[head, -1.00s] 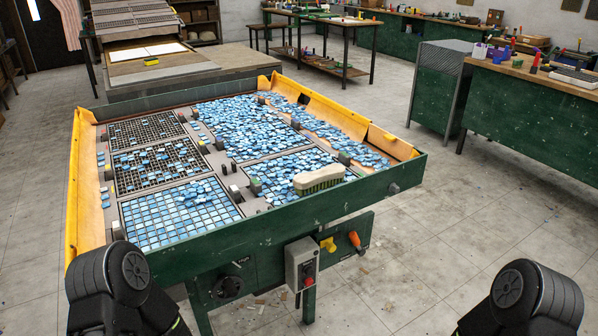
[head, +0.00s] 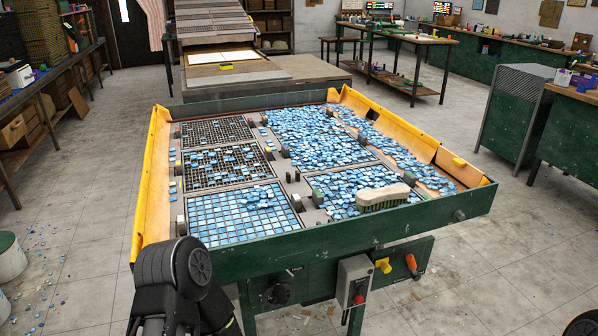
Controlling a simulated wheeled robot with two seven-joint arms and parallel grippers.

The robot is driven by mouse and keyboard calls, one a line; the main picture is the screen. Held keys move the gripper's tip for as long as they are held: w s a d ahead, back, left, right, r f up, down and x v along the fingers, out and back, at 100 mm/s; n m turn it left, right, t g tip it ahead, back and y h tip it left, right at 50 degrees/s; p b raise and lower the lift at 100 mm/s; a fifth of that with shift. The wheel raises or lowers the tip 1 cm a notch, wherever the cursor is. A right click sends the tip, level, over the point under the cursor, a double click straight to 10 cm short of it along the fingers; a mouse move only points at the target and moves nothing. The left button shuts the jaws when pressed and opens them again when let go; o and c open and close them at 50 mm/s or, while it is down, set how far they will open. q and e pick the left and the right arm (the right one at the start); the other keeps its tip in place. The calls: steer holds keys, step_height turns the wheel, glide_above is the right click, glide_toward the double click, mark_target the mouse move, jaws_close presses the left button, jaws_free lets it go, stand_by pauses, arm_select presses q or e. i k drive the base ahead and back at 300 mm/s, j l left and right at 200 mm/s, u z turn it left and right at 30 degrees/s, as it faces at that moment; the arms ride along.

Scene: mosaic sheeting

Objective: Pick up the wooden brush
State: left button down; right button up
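The table has yellow padded sides (head: 148,185) and a green front. A grey control box (head: 354,283) hangs on the front, with orange and yellow handles beside it. Floor right of the table is clear.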

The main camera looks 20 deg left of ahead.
mark_target(373, 199)
steer(key=i+j, duration=0.1)
steer(key=i, duration=0.9)
steer(key=z, duration=1.3)
